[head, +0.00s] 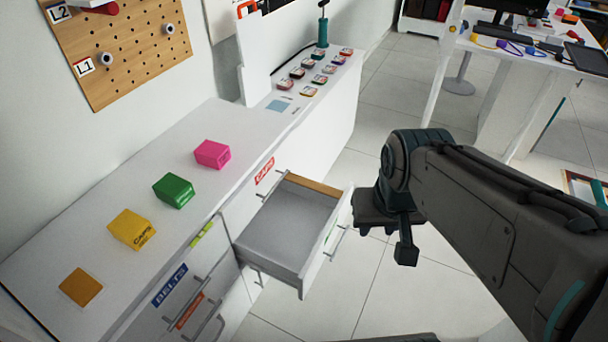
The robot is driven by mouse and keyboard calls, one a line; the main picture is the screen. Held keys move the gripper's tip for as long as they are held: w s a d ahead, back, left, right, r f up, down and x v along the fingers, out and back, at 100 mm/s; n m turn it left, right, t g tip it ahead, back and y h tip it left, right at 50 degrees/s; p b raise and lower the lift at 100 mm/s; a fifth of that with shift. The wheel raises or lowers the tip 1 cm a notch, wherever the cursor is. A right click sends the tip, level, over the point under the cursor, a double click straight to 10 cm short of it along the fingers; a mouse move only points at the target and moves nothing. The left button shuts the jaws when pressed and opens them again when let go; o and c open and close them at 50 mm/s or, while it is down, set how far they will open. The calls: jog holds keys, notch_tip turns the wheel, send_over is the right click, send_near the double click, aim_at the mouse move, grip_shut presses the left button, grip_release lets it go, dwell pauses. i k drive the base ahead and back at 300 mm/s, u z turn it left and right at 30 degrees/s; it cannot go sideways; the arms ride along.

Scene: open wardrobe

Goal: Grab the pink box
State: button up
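The pink box (212,154) sits on the white cabinet top, at the far end of a row of boxes. My arm comes in from the right, and my gripper (390,228) hangs to the right of the open drawer, over the floor. It is well apart from the pink box. The fingers are dark and small in the view, and their opening cannot be made out. Nothing is seen held in them.
A green box (174,190) and a yellow box (132,229) stand on the cabinet top (85,240), near an orange square (81,287). An empty drawer (287,236) juts out between the cabinet and my gripper. Several small items lie farther back. A pegboard (125,45) hangs left.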

aim_at(211, 154)
jog(key=k, duration=0.55)
jog(key=u, duration=0.65)
jog(key=i, duration=1.3)
jog(key=u, duration=0.2)
